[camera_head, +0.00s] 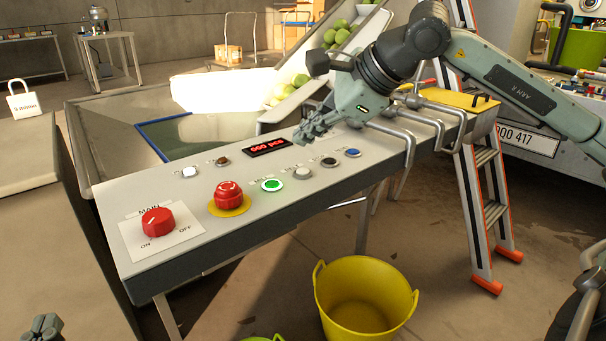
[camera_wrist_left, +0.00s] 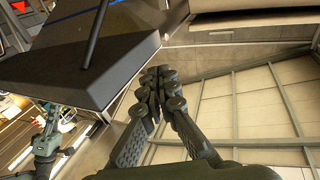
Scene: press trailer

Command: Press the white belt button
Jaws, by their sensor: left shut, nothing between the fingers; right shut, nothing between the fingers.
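The grey control panel (camera_head: 275,214) carries a row of small round buttons. A white button (camera_head: 191,172) stands at its rear left, beside a brown button (camera_head: 222,161). A second pale, whitish button (camera_head: 302,173) stands right of the lit green button (camera_head: 271,185). The labels are too small to read, so I cannot tell which is the belt button. My right gripper (camera_head: 308,134) is shut and empty above the panel's rear, just right of the red display (camera_head: 268,147). My left gripper (camera_head: 43,327) is shut and empty at the lower left, away from the panel; its closed fingers fill the middle of the left wrist view (camera_wrist_left: 158,85).
A red MAIN knob (camera_head: 157,222) and a red mushroom button (camera_head: 229,194) sit at the panel's left. Black (camera_head: 329,162) and blue (camera_head: 352,153) buttons sit at its right, near bent metal bars (camera_head: 408,137). A yellow bucket (camera_head: 364,300) stands below.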

